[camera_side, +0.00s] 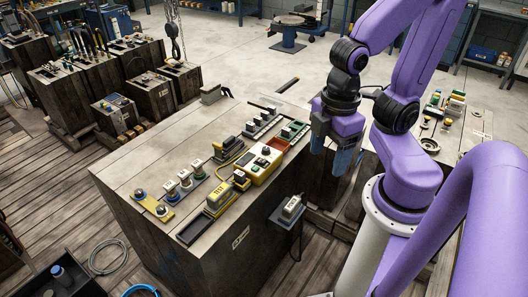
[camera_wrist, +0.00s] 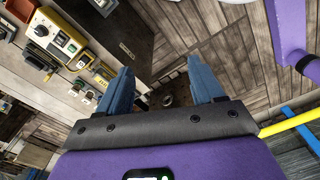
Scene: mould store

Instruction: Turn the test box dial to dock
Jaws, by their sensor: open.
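The test box (camera_side: 256,173) is a yellow box with a pale top panel on the wooden block, left of my gripper in the side view. It also shows at the upper left of the wrist view (camera_wrist: 62,38). A dark round knob, which looks like the dial (camera_side: 266,151), sits on its top; it shows in the wrist view too (camera_wrist: 41,30). The dial's marks are too small to read. My gripper (camera_side: 333,156) is open and empty, beyond the block's right edge and apart from the box. Its blue fingers (camera_wrist: 159,68) point over the floor side.
The wooden block (camera_side: 130,165) also carries a red tray (camera_side: 275,144), a yellow plate with knobs (camera_side: 152,206) and several small devices. A small device (camera_side: 291,208) sits on a side bracket. Another bench (camera_side: 475,140) stands right, behind my arm.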

